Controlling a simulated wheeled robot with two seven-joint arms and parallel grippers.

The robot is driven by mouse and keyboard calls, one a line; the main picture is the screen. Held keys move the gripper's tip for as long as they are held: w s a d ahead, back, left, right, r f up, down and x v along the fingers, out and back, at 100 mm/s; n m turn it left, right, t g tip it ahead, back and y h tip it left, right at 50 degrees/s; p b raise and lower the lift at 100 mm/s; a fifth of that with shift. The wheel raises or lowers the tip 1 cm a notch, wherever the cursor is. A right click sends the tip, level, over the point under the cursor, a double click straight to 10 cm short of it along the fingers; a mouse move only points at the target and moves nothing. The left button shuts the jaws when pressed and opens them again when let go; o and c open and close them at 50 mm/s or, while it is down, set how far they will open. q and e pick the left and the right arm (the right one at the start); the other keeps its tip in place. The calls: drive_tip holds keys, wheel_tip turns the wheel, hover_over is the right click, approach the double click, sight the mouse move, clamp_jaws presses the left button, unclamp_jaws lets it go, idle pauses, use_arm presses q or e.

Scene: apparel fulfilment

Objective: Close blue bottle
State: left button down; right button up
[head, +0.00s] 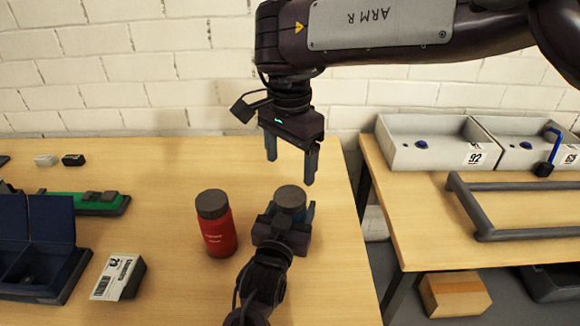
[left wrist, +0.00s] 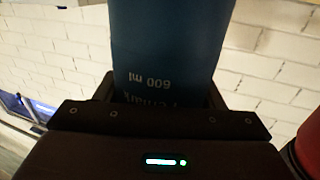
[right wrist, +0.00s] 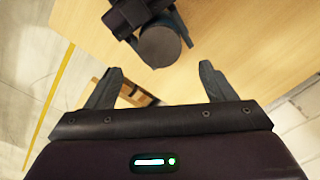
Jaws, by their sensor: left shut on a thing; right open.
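The blue bottle (left wrist: 170,45) fills the left wrist view, with white "600 ml" lettering. In the head view its dark grey cap (head: 290,197) sits on top, and little of the blue body shows. My left gripper (head: 283,228) is shut around the bottle's body and holds it upright at the table. My right gripper (head: 291,180) is open and empty, fingers pointing down, above and slightly behind the cap. In the right wrist view the cap (right wrist: 160,46) lies beyond the open fingertips. How tightly the cap sits cannot be told.
A red bottle (head: 219,232) with a dark cap stands just left of the blue one. A labelled box (head: 118,277), a dark blue bin (head: 45,240) and a green item (head: 85,204) lie further left. A second table with grey trays (head: 425,145) is at right.

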sight(290, 195)
drive_tip(key=shift+f, duration=0.1)
drive_tip(key=shift+f, duration=3.95)
drive_tip(key=c, duration=1)
drive_tip(key=m, duration=0.3)
drive_tip(key=shift+w, duration=0.1)
drive_tip(key=o, duration=1.1)
